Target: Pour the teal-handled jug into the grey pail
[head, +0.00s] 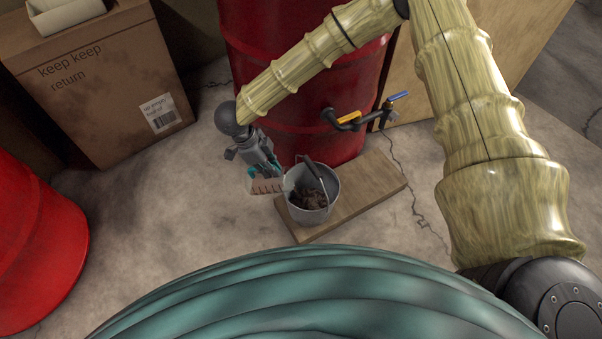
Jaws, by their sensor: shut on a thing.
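My gripper (262,168) is shut on the teal-handled jug (266,186), at the left side of the grey pail. The jug is small in the view, pale with reddish marks, and a bit of its teal handle (250,173) shows by the fingers. It looks tipped, with one end close to the pail's left rim; I cannot tell whether they touch. The grey pail (308,212) stands upright on a wooden board, its handle raised. Brown, lumpy material lies inside the pail. I cannot make out any liquid leaving the jug.
A red drum (290,100) with taps (350,119) stands right behind the pail. The wooden board (375,186) lies on the concrete floor. A cardboard box (105,90) is at the upper left, another red drum (35,240) at the left. Floor between them is clear.

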